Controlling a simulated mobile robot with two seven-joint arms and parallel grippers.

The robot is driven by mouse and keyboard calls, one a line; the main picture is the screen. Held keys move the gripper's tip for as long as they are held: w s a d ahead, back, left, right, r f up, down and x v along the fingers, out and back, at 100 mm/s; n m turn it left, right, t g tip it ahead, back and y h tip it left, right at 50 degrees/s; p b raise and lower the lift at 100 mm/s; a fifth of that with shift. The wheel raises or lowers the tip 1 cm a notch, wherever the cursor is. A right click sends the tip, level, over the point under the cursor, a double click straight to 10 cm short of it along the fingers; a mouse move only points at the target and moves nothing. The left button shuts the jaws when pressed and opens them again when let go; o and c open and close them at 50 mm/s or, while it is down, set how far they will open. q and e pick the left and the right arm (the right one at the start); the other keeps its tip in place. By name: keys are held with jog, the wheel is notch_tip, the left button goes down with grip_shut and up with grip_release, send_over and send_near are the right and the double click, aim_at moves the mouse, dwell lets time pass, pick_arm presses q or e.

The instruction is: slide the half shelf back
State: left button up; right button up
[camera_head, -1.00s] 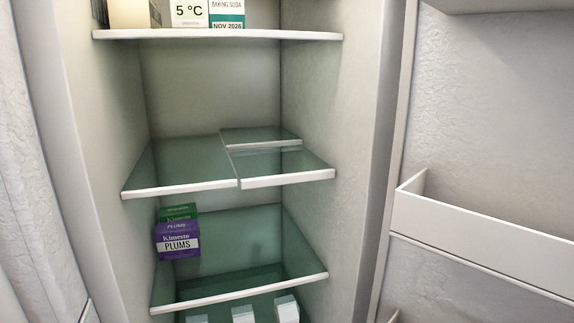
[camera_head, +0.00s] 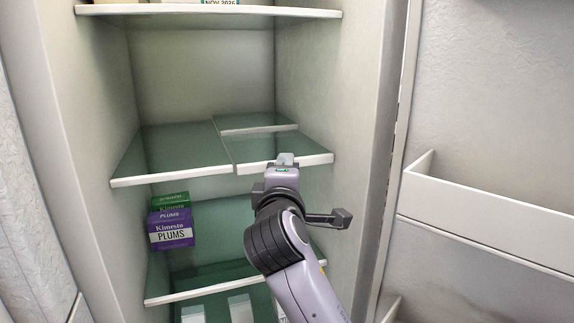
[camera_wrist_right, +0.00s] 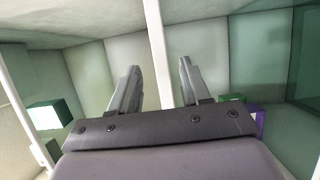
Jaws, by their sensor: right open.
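The half shelf (camera_head: 262,156) is the right-hand glass panel with a white front rim at the middle level of the fridge, beside a wider left glass panel (camera_head: 175,152). A narrower glass strip (camera_head: 256,122) with a white rim lies behind it. My right gripper (camera_head: 286,160) is at the half shelf's front rim. In the right wrist view the gripper (camera_wrist_right: 158,80) is open, and a white rim (camera_wrist_right: 154,40) runs between its fingers. Whether the fingers touch it cannot be told. My left gripper is not in view.
Light cartons (camera_head: 240,309) stand below that. The upper shelf (camera_head: 205,10) is overhead. The fridge wall and a door bin (camera_head: 490,222) lie to the right.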

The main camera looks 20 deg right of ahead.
jog(key=shift+x, duration=1.8)
grip_shut()
send_near(267, 143)
jog(key=w+d, duration=0.1)
jog(key=w, duration=0.1)
jog(key=w+d+f, duration=0.1)
jog(key=w+d, duration=0.1)
jog(key=shift+w+d, duration=0.35)
jog(key=shift+w+a+b, duration=0.1)
jog(key=shift+w+b, duration=0.95)
jog(key=shift+w, duration=1.15)
grip_release()
jog(key=shift+r, duration=0.1)
